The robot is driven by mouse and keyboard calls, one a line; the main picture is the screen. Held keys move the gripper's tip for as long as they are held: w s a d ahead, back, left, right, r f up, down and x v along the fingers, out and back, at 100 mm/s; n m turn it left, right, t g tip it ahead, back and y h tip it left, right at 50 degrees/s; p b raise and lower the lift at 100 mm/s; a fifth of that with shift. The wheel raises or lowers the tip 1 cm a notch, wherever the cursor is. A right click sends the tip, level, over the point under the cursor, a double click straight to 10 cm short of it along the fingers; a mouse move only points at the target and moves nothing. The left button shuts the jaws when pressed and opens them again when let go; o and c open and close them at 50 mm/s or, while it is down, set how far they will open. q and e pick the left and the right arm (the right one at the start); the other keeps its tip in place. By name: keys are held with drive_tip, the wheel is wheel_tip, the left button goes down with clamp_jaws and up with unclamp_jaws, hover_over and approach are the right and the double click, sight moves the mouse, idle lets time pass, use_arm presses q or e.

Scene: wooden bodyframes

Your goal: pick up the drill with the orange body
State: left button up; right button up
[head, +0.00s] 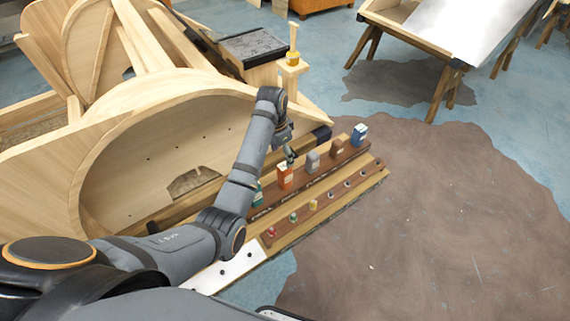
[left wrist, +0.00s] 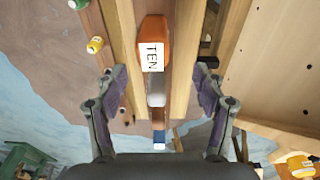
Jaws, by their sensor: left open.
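An orange-bodied thing (head: 285,177) with a white label stands in a row on the wooden rack; no drill shape is clear on it. In the left wrist view the orange thing (left wrist: 152,32) shows from above, with "TEN" on its label. My left gripper (head: 289,155) is over the row, close to the orange thing and a grey item (head: 313,162). In the left wrist view its two fingers (left wrist: 158,78) are spread wide with nothing held between them. The orange thing lies ahead of the fingertips, between their lines. My right gripper is not in view.
A brown item (head: 337,148) and a blue one (head: 359,135) stand farther along the row. Small coloured items, including a yellow one (head: 313,205), line the front strip. A curved wooden frame (head: 140,165) rises at left. Open floor (head: 440,220) lies at right.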

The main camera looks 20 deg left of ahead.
sight(284, 165)
use_arm(q)
drive_tip(key=f, duration=0.1)
drive_tip(key=s+f, duration=0.1)
drive_tip(key=f, duration=0.1)
drive_tip(key=shift+s+d+p, duration=0.15)
drive_tip(key=shift+d+p, duration=0.2)
drive_tip(key=shift+d, duration=0.05)
drive_tip(key=shift+w+f, duration=0.25)
drive_tip(key=shift+f, duration=0.2)
drive_tip(key=shift+w+f, duration=0.2)
drive_tip(key=shift+f, duration=0.25)
drive_tip(key=shift+f+p, duration=0.35)
drive_tip(key=shift+f, duration=0.1)
drive_tip(key=f, duration=0.3)
drive_tip(key=shift+s+d+p, duration=0.1)
drive_tip(key=shift+d+p, duration=0.1)
drive_tip(key=shift+p, duration=0.1)
drive_tip(key=shift+f, duration=0.6)
drive_tip(key=c, duration=1)
clamp_jaws()
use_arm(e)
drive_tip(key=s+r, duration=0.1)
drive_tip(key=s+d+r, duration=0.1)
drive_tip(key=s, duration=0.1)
